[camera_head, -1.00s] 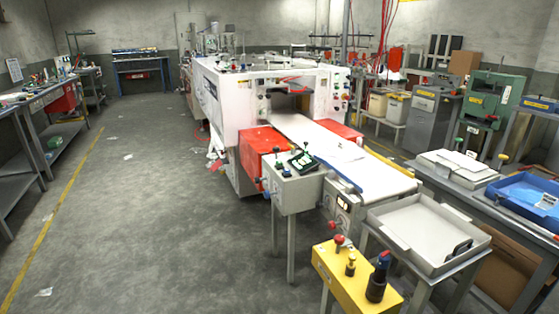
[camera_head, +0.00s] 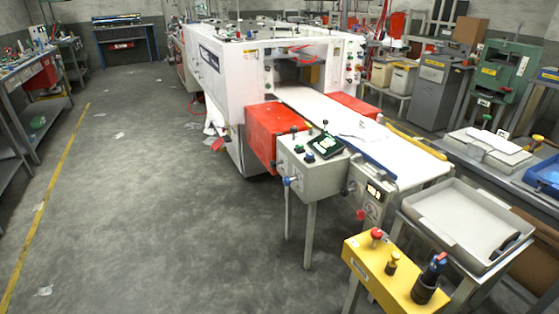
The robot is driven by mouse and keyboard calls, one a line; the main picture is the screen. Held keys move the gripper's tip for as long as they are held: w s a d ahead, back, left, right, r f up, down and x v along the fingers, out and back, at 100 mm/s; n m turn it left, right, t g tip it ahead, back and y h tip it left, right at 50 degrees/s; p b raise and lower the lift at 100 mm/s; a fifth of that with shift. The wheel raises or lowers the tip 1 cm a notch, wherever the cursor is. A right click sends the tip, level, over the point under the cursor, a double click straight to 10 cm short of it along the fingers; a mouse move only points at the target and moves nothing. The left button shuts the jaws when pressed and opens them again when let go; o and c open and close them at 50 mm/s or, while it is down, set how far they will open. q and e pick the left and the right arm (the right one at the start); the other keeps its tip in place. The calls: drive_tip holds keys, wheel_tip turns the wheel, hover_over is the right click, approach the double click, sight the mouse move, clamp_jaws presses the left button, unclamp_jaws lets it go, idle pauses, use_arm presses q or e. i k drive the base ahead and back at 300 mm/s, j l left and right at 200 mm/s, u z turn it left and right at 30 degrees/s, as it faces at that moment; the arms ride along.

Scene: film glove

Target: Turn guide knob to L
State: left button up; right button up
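A grey control box (camera_head: 320,184) on legs stands beside the white machine's conveyor. It carries small dark and green knobs (camera_head: 311,158) on top and a dark panel (camera_head: 325,146). A blue-tipped knob or lever (camera_head: 289,181) sticks out of its left side. A yellow box (camera_head: 381,270) in front bears a red knob (camera_head: 377,234), a brass knob (camera_head: 392,263) and a black-and-blue knob (camera_head: 430,278). I cannot tell which of these is the guide knob, and no L mark is readable. Neither of my grippers is in view.
The white machine (camera_head: 222,79) with its red guards (camera_head: 262,131) and conveyor belt (camera_head: 345,125) fills the middle. A grey tray (camera_head: 463,222) stands at right, beside benches. The floor (camera_head: 150,210) on the left is mostly open, with scraps of paper and a yellow line.

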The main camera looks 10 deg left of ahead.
sight(273, 164)
drive_tip(key=i+j+z, duration=0.2)
drive_tip(key=i+j, duration=0.15)
drive_tip(key=j, duration=0.3)
drive_tip(key=i+j, duration=0.15)
drive_tip(key=j, duration=0.2)
drive_tip(key=i+j+z, duration=0.15)
drive_tip(key=j, duration=0.2)
drive_tip(key=i+j+z, duration=0.1)
drive_tip(key=j, duration=0.25)
drive_tip(key=i, duration=0.4)
